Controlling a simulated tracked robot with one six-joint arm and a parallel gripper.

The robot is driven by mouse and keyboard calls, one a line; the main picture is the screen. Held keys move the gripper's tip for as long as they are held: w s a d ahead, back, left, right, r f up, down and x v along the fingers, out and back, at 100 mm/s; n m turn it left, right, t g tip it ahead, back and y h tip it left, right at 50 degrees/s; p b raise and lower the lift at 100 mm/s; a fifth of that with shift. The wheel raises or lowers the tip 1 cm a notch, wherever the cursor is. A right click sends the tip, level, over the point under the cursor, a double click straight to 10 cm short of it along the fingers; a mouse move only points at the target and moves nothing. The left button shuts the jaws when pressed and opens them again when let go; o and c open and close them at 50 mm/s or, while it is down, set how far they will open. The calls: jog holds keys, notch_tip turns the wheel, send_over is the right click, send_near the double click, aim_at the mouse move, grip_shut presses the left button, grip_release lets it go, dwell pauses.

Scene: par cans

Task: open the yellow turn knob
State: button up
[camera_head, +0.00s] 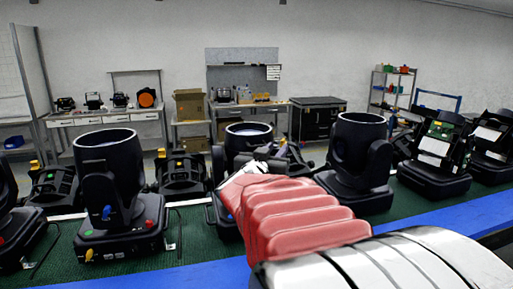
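Several yellow parts show, and I cannot tell for certain which is the turn knob. A small yellow knob (88,254) sits low on the front of the base of the left black stage light (110,175). A yellow tab (161,153) stands on top of a black unit in the back row, and another yellow tab (35,164) is on a unit farther left. My arm, with red ribbed and white sections, reaches in from the lower right.
The lights stand on a green bench (195,240) with a blue front edge (178,276). A blue knob (106,212) and a red knob (149,223) are on the left light. Another light (355,150) stands right of my gripper. Green bench shows between the left and middle lights.

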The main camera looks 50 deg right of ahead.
jog(key=shift+v, duration=0.85)
jog(key=shift+s, duration=0.15)
